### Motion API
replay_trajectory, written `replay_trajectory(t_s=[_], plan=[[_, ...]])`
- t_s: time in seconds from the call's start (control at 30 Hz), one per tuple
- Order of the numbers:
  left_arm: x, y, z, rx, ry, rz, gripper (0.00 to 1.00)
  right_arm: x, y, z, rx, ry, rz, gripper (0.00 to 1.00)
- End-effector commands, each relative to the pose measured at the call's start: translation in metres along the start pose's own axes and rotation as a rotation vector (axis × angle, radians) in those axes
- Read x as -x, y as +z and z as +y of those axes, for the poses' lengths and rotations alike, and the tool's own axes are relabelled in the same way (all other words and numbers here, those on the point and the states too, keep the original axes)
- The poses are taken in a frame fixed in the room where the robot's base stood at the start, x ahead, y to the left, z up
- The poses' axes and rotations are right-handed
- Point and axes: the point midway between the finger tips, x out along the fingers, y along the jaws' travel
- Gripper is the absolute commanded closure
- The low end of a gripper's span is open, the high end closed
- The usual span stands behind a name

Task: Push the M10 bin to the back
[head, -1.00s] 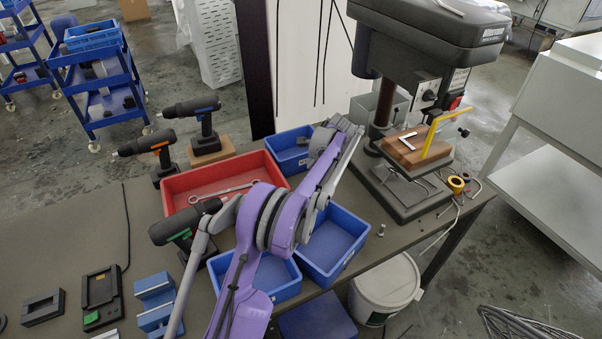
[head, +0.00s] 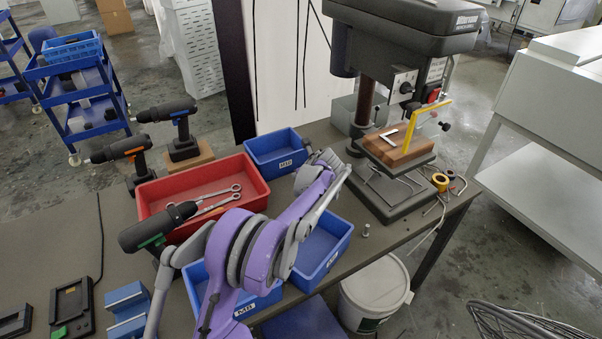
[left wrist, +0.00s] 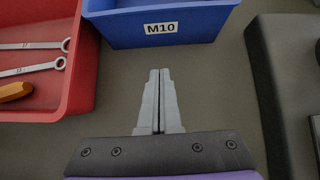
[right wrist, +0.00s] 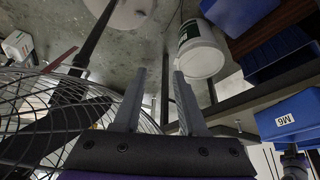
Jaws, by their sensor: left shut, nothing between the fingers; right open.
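The M10 bin (head: 278,152) is a small blue bin at the back of the bench, beside the red bin's far right corner. Its labelled front wall (left wrist: 165,28) fills the top of the left wrist view. My left gripper (head: 322,160) is in front of the bin, towards its right side. In the left wrist view its fingers (left wrist: 160,73) are shut and empty. Their tips point at the front wall below the M10 label, with a small gap showing. My right gripper (right wrist: 159,75) is open and empty, away from the bin.
A red bin (head: 153,212) with wrenches stands left of the M10 bin. Two blue bins, M8 (head: 262,303) and another (head: 338,250), are nearer. The drill press (head: 385,203) stands to the right. A white bucket (head: 372,292) is beside the bench.

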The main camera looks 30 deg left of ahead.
Motion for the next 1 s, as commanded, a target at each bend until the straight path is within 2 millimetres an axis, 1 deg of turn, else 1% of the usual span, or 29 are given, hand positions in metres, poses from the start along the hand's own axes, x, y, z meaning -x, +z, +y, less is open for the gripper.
replay_trajectory(t_s=[0.03,0.17,0.33,0.53,0.9,1.0], plan=[[-0.013,0.000,0.000,0.002,0.001,0.000,1.00,0.000,0.000,0.000,0.000,0.000,0.000,0.59],[-0.039,0.000,0.000,0.002,0.001,-0.001,1.00,0.000,0.000,0.000,0.000,0.000,0.000,0.59],[-0.057,0.019,0.000,0.002,0.001,0.000,1.00,0.003,-0.002,0.000,0.000,0.000,0.001,0.59],[-0.066,0.028,0.000,0.001,0.000,0.000,1.00,0.004,-0.003,0.000,0.000,0.000,0.002,0.59],[-0.067,0.029,0.000,0.001,0.000,0.000,1.00,0.004,-0.003,0.000,0.000,0.000,0.002,0.59],[-0.075,0.037,0.000,0.003,0.002,0.000,1.00,0.005,-0.003,0.000,0.000,0.000,0.002,0.59]])
